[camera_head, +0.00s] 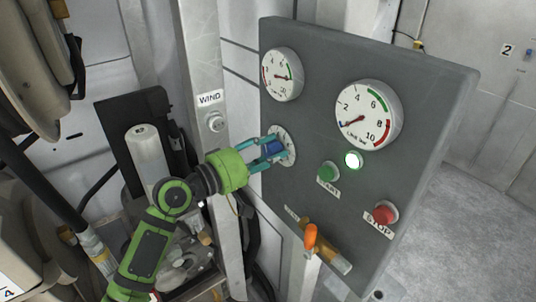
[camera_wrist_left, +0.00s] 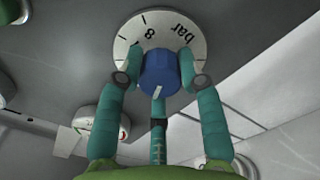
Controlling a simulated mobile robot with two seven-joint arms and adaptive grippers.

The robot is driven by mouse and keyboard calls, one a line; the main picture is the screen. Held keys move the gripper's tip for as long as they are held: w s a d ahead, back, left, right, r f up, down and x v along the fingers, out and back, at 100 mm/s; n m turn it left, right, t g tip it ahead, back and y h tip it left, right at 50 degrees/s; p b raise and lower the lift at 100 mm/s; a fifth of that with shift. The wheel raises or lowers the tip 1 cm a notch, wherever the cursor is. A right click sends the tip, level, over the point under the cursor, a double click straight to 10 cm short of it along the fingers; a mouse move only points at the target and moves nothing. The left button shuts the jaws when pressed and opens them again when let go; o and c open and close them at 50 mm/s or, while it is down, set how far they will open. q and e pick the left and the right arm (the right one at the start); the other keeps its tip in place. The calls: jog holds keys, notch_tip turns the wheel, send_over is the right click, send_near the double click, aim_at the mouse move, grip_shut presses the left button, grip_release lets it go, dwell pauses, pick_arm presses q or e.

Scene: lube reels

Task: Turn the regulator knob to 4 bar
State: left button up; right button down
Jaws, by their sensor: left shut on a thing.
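The blue regulator knob (camera_head: 271,148) sits on a round white dial (camera_head: 289,147) on the left part of the grey panel. My left gripper (camera_head: 268,149) has its teal fingers closed around the knob. In the left wrist view the fingers (camera_wrist_left: 160,75) touch the sides of the blue knob (camera_wrist_left: 158,70), which bears a white pointer mark. The dial (camera_wrist_left: 140,28) shows "8" and "bar"; its other numbers are hidden behind the knob and fingers. The upper left gauge (camera_head: 282,75) and the "Line bar" gauge (camera_head: 368,114) have red needles; the latter points low, near the blue zone. My right gripper is not in view.
A metal post with a WIND label (camera_head: 209,98) stands close left of the panel.

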pick_arm(q)
jog(key=shift+s+d+f, duration=0.15)
jog(key=shift+f, duration=0.15)
jog(key=o, duration=1.1)
jog(key=shift+o, duration=0.2)
jog(key=shift+r, duration=0.15)
jog(key=shift+s+a, duration=0.1)
jog(key=shift+a, duration=0.25)
jog(key=v, duration=1.1)
jog(key=shift+s, duration=0.2)
